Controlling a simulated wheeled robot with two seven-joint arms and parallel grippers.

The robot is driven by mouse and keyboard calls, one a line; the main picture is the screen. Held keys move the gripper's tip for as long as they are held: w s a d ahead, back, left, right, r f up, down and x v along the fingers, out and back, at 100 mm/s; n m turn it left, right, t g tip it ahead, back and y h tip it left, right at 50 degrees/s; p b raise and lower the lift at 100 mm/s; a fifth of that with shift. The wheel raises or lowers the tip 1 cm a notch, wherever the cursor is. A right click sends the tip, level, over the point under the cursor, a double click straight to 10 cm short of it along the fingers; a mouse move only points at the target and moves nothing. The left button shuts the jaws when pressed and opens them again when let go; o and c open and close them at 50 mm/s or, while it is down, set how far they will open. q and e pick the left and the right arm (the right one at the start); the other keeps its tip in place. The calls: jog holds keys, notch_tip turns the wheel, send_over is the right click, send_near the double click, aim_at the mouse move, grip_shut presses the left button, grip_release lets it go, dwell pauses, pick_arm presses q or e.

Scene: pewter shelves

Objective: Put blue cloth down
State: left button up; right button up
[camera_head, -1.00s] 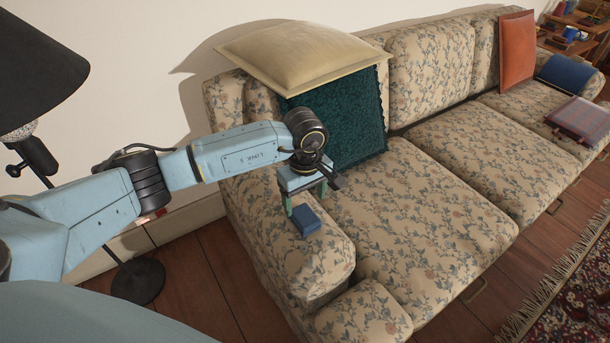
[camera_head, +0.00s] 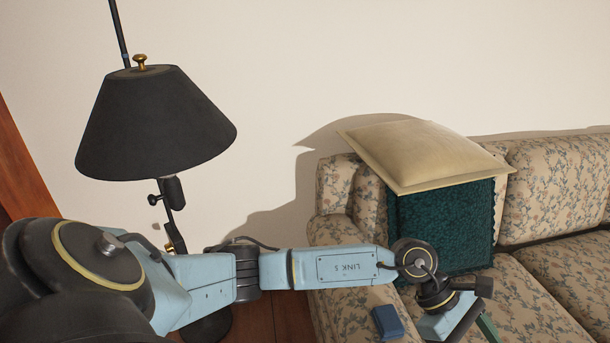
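The blue cloth (camera_head: 387,322), a small folded block, lies on the floral sofa's left armrest near the bottom of the head view. My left gripper (camera_head: 472,326) is to the right of the cloth, apart from it in the picture. The gripper is tilted, and a green finger shows at the bottom edge. Its fingertips are cut off by the frame, so its opening is hidden. My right gripper is not in view.
The floral sofa (camera_head: 555,190) carries a dark green cushion (camera_head: 445,225) with a beige cushion (camera_head: 425,155) lying on top. A black-shaded floor lamp (camera_head: 155,125) stands at the left, near my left arm. The wall is behind.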

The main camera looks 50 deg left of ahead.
pick_arm(q)
jog(key=d+r+n+t+h, duration=0.4)
jog(key=r+n+h, duration=0.15)
jog(key=n, duration=0.25)
jog(key=w+a+r+n+t+y, duration=0.15)
jog(key=w+a+n+t, duration=0.25)
jog(key=n+t, duration=0.65)
jog(key=a+f+n+t+y, duration=0.1)
jog(key=a+f+n+y, duration=0.4)
jog(key=n, duration=0.5)
jog(key=a+f+n+y, duration=0.4)
jog(key=a+n+y, duration=0.3)
jog(key=n, duration=0.3)
jog(key=s+a+f+n+g+y, duration=0.4)
jog(key=s+a+f+n+g, duration=0.3)
jog(key=s+f+n, duration=0.5)
jog(key=s+f+n+g, duration=0.1)
jog(key=s+f+g, duration=0.2)
jog(key=s, duration=0.3)
jog(key=s+a+f+n+g+h, duration=0.1)
jog(key=s+f+g, duration=0.2)
jog(key=s, duration=0.4)
jog(key=shift+f+n, duration=0.35)
jog(key=shift+f, duration=0.35)
jog(key=shift+s+p, duration=0.15)
jog(key=shift+p, duration=0.55)
